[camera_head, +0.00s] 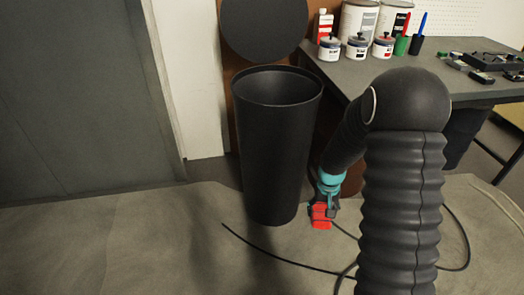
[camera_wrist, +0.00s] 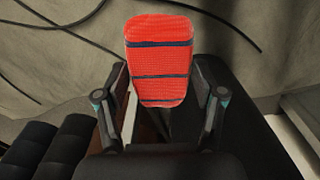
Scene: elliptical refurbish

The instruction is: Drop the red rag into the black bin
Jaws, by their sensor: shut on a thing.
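The red rag (camera_head: 321,216) with dark stripes is held in my gripper (camera_head: 323,206), low beside the right side of the black bin. In the wrist view the rag (camera_wrist: 160,62) sits between the two fingers of my gripper (camera_wrist: 162,88), which is shut on it. The black bin (camera_head: 275,150) stands upright on the floor with its round mouth open. The rag is outside the bin and below its rim. The bottom of the bin's inside is hidden.
A grey table (camera_head: 350,80) with paint cans, small jars and tools stands behind at the right. A round black disc (camera_head: 263,28) is behind the bin. Dark cables (camera_head: 280,258) lie on the draped floor. A grey door panel (camera_head: 80,100) fills the left.

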